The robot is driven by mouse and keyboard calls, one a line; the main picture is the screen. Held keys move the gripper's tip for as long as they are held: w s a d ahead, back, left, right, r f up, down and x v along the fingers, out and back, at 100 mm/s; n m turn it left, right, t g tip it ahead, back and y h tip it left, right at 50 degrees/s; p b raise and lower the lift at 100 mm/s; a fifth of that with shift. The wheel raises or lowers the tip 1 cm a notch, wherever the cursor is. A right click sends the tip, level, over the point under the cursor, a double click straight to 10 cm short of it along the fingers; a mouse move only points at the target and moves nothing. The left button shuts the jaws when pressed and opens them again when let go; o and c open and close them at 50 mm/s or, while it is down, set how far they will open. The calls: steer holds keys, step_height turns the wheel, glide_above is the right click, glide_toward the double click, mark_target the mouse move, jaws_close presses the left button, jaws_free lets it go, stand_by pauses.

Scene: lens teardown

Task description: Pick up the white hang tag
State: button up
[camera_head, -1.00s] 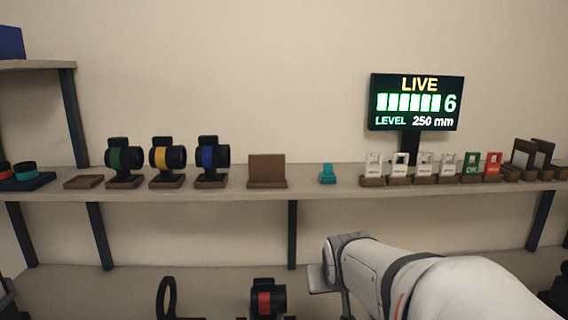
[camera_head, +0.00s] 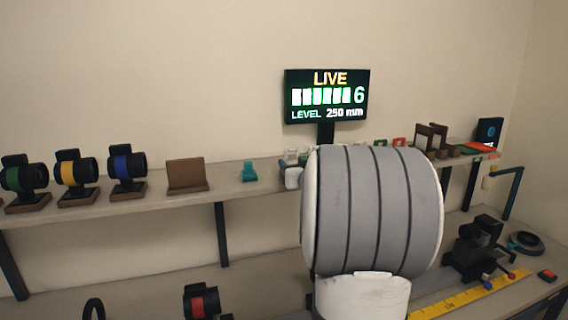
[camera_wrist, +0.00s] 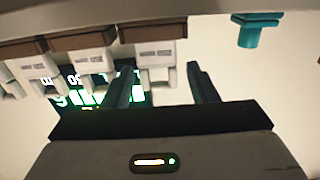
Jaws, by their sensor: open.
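Several white hang tags stand in brown bases on the upper shelf. In the wrist view, which looks upside down, one white tag (camera_wrist: 158,53) is just beyond my gripper (camera_wrist: 162,72), nearer its left finger. The gripper is open, with its two dark fingers apart and no object seen held between them. A second white tag (camera_wrist: 82,58) stands left of the fingers. In the head view, only a white tag's top (camera_head: 291,155) shows clearly, and my arm hides most of the row.
A teal piece (camera_wrist: 257,30) stands right of the tags in the wrist view; the head view also shows it (camera_head: 248,172). The level display (camera_head: 327,96) rises behind the row. A brown stand (camera_head: 187,175) and several lens units are farther left on the shelf.

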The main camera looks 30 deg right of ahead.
mark_target(292, 160)
steer(key=p+x, duration=0.1)
steer(key=x, duration=0.3)
steer(key=shift+w+d, duration=0.1)
steer(key=shift+d, duration=0.05)
steer(key=c, duration=0.7)
step_height(292, 160, up, 10)
steer(key=shift+p, duration=0.5)
